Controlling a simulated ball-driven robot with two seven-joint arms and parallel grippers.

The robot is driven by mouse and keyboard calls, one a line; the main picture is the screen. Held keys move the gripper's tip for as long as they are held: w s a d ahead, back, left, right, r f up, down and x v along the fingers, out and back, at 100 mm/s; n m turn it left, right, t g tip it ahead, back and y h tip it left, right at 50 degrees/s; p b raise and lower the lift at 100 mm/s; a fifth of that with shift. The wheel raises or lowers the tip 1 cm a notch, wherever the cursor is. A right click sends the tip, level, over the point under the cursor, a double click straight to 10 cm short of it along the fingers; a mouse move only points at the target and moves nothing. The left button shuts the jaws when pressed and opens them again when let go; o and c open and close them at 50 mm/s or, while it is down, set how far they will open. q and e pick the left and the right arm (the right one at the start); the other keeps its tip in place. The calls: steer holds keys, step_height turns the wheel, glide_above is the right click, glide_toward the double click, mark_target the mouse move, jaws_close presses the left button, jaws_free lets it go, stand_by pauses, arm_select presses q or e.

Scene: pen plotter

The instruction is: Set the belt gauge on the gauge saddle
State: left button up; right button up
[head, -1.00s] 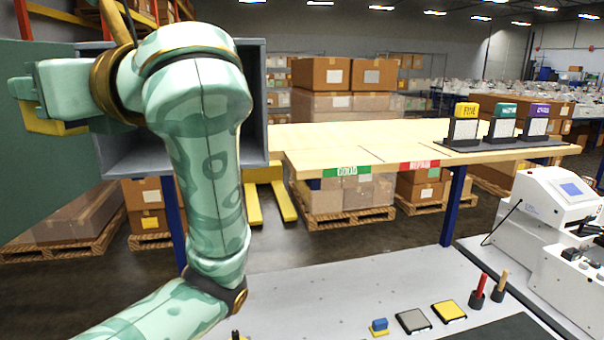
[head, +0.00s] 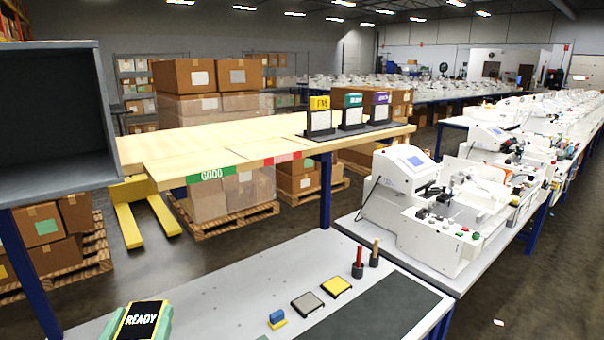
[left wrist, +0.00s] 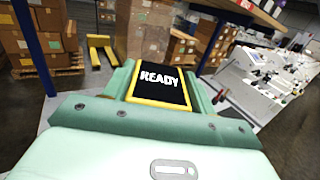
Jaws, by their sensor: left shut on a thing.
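A yellow-edged device with a black screen reading READY (head: 143,320), which looks like the belt gauge, is at the bottom left of the head view. My left gripper (head: 139,324) is shut on it, with a green finger on each side. In the left wrist view the gauge (left wrist: 160,86) stands between the fingers of the left gripper (left wrist: 163,90), screen towards the camera. The gauge's lower part is hidden. I cannot make out a thing that is clearly the gauge saddle. My right gripper is not in view.
A white machine (head: 440,225) stands at right. A wooden shelf (head: 220,145) lies behind.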

arm_select(q)
steer(key=s+d+f+h+b, duration=0.1)
steer(key=f+b, duration=0.1)
steer(key=f, duration=0.3)
steer(key=s+d+f+m+h+b, duration=0.1)
steer(key=d+f+b, duration=0.1)
steer(key=f, duration=0.4)
steer(key=s+d+f+m+h+b, duration=0.1)
steer(key=d+f+b, duration=0.1)
steer(key=f+b, duration=0.2)
steer(key=shift+s+f+h, duration=0.3)
steer(key=shift+s+f, duration=0.1)
steer(key=shift+f, duration=0.35)
